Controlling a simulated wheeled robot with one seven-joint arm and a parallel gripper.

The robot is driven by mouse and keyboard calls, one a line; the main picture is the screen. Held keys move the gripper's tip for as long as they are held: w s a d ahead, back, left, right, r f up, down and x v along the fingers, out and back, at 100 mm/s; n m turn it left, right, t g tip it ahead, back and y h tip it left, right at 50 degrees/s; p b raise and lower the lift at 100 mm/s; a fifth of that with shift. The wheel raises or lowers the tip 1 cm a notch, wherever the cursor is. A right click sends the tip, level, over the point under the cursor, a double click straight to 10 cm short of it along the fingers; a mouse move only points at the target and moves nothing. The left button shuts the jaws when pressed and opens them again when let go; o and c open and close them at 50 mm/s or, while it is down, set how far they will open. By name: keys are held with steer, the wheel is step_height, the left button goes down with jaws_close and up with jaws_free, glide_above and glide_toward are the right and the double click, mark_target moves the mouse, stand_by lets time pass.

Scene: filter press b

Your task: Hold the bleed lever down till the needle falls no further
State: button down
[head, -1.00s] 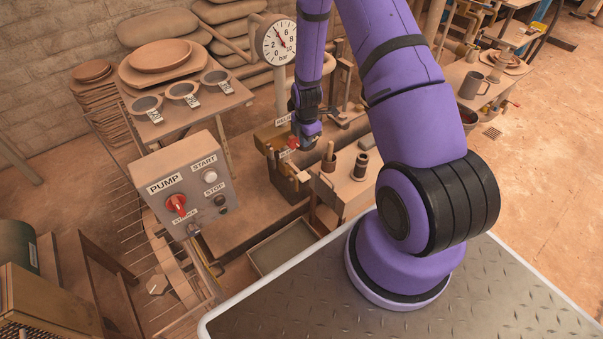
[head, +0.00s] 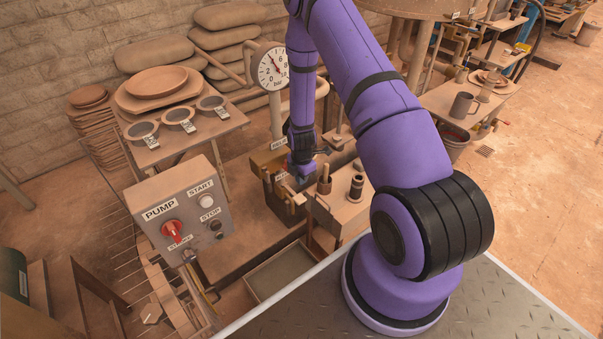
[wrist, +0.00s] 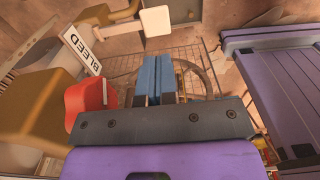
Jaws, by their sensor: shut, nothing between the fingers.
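The red bleed lever (wrist: 88,100) shows in the wrist view, left of my gripper's fingers and close beside them; I cannot tell whether they touch. A BLEED label (wrist: 83,48) is beyond it. My gripper (wrist: 155,78) is shut and empty, its two blue fingers together. In the head view my gripper (head: 298,174) is low over the press block and hides the lever. The round pressure gauge (head: 273,66), marked in bar, stands behind it. Its needle points up and left, around 4; the exact reading is too small to tell.
The pump control box (head: 183,212), with a red knob and START and STOP buttons, stands at left. A block with upright dark posts (head: 356,187) is right of my gripper. A table with bowls (head: 157,88) is behind at left. An open tray (head: 287,270) lies in front.

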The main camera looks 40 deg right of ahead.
mark_target(303, 200)
step_height(303, 200, down, 9)
stand_by(0.4)
steer(key=shift+f, duration=0.1)
steer(key=shift+s+d+f+t, duration=0.1)
steer(key=shift+s+f+t, duration=0.15)
steer(key=shift+f+t, duration=0.25)
step_height(303, 200, down, 2)
steer(key=shift+f+t, duration=0.1)
steer(key=shift+t, duration=1.1)
steer(key=shift+f+t, duration=0.3)
steer(key=shift+f, duration=0.45)
stand_by(0.4)
stand_by(2.7)
